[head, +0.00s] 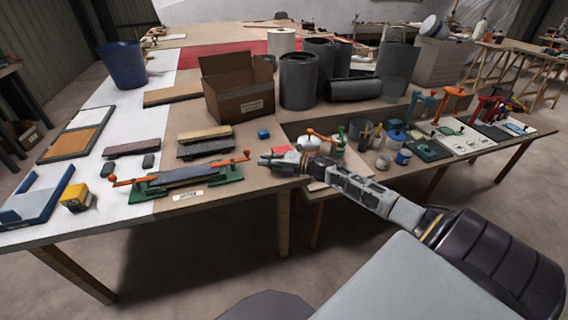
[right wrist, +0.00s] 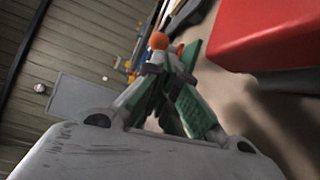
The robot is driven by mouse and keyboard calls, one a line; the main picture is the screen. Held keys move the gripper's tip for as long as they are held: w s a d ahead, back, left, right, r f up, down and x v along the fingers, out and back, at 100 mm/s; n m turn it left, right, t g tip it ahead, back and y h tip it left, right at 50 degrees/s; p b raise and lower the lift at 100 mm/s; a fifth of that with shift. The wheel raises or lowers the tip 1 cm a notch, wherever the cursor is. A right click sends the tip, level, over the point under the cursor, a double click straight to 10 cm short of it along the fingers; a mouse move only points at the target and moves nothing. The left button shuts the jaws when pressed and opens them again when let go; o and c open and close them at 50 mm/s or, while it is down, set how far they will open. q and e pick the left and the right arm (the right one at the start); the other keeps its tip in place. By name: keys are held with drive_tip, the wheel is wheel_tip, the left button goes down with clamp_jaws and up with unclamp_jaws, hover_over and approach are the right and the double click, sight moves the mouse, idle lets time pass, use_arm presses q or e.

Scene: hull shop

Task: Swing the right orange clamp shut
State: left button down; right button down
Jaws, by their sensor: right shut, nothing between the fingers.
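A green fixture (head: 152,191) lies near the table's front edge with a long dark block (head: 190,174) along it. The right orange clamp (head: 232,160) is a lever that reaches outward to the right, past the block's end, and ends in a round knob. The left orange clamp (head: 130,181) reaches outward to the left. My right gripper (head: 264,160) is shut and empty, just right of the right clamp's knob. In the right wrist view the orange knob (right wrist: 158,41) shows just beyond my fingertips (right wrist: 160,65); contact cannot be told. My left gripper is not in view.
A label card (head: 188,195) lies in front of the fixture. Behind it are dark blocks (head: 205,148), a small blue block (head: 263,134) and a cardboard box (head: 240,98). A red box (right wrist: 275,35) is close to the right gripper. Cans and pots stand to the right.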

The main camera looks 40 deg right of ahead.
drive_tip(key=shift+v, duration=3.65)
